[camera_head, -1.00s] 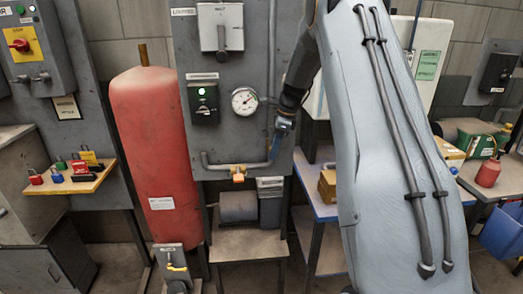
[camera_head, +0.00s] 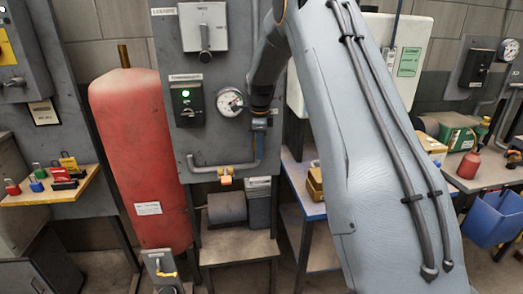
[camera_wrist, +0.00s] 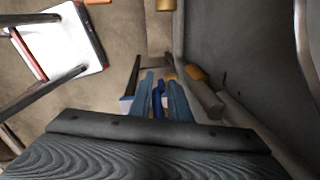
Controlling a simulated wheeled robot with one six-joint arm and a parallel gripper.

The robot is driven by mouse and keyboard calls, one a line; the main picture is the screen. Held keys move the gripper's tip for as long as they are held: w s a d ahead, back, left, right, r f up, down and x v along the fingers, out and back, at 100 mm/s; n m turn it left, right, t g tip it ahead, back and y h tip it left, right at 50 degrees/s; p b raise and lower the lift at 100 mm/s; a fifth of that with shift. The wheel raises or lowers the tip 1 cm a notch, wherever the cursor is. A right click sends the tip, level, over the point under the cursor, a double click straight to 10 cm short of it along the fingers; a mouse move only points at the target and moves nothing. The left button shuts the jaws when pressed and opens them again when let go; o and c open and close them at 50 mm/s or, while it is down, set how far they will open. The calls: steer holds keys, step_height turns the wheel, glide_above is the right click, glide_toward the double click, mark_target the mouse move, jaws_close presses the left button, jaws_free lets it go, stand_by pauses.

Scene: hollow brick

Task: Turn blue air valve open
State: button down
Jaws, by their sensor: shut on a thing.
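The blue valve handle (camera_wrist: 158,97) shows in the wrist view as a dark blue bar between the two light blue fingers of my gripper (camera_wrist: 161,95). The fingers are close on either side of it, so my gripper is shut on the handle. In the head view my gripper (camera_head: 259,134) points down in front of the right side of the grey panel (camera_head: 205,150), below the round gauge (camera_head: 230,101). A thin blue strip shows just under it. The valve body and the handle's exact angle are mostly hidden by my gripper.
A grey pipe (camera_head: 202,163) with an orange-tagged fitting (camera_head: 225,176) runs low on the panel. A red tank (camera_head: 145,160) stands left of it. A wooden shelf with several padlocks (camera_head: 45,188) is farther left. A table (camera_head: 318,194) stands right of the panel.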

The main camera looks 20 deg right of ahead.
steer(key=c, duration=1.8)
jaws_free()
steer(key=shift+a, duration=0.35)
steer(key=shift+c, duration=0.2)
steer(key=shift+d, duration=0.25)
steer(key=r+b, duration=0.1)
steer(key=r, duration=0.4)
steer(key=r+b, duration=0.1)
steer(key=r, duration=0.1)
steer(key=shift+s+a+r+b, duration=0.2)
steer(key=shift+s+r+b, duration=0.15)
